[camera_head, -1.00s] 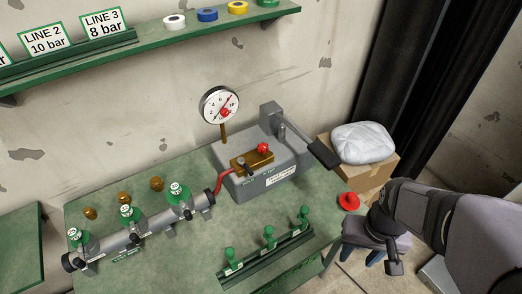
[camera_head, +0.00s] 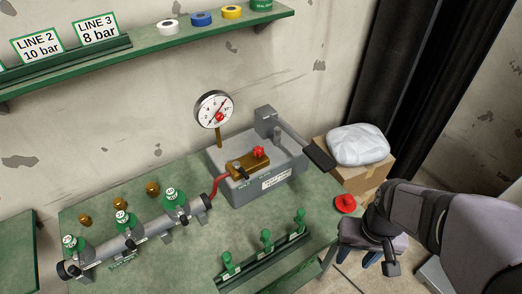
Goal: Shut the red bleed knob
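A small red knob (camera_head: 258,151) sits on top of a brass block (camera_head: 247,164), which is on the grey test pump box (camera_head: 265,184) on the green bench. A small black fitting is at the block's left end. I cannot tell how far the knob is turned. A round white gauge (camera_head: 214,110) with a red spot stands on a brass stem behind the box.
The pump's dark lever (camera_head: 318,157) juts out right of the box. A red round cap (camera_head: 345,204) is at the bench's right edge. A grey pipe (camera_head: 140,237) with green-capped valves lies left; a green rack (camera_head: 265,260) is in front. A cardboard box (camera_head: 372,172) stands behind right.

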